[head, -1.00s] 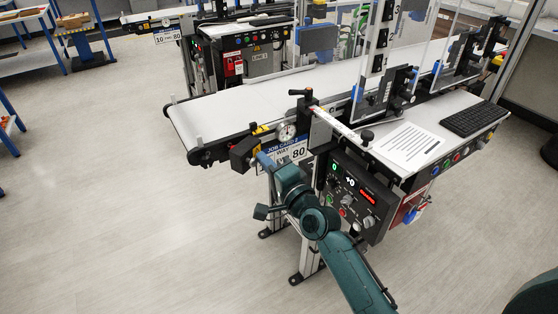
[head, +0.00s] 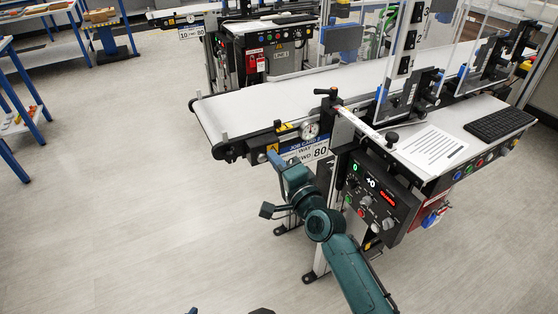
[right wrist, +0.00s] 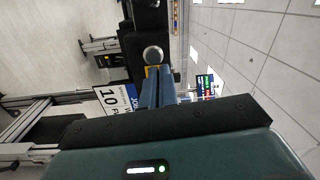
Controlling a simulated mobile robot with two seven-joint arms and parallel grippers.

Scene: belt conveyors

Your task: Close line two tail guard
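The tail guard (head: 262,143) is a dark block on the near side of the tail end of the conveyor with the "80" job card. It lies in line with the side frame, seemingly against it; its latch is too small to judge. My right gripper (head: 275,160) is just below and in front of it, with its blue fingers together. In the right wrist view the fingers (right wrist: 158,91) point at a dark block with a round silver knob (right wrist: 153,55); contact is unclear. Only small blue and dark tips, perhaps my left gripper (head: 193,311), show at the bottom edge.
The job card (head: 305,152) hangs right beside my right gripper. The control panel (head: 378,195) and a dial gauge (head: 310,130) are close to the right. A second conveyor (head: 190,12) stands behind.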

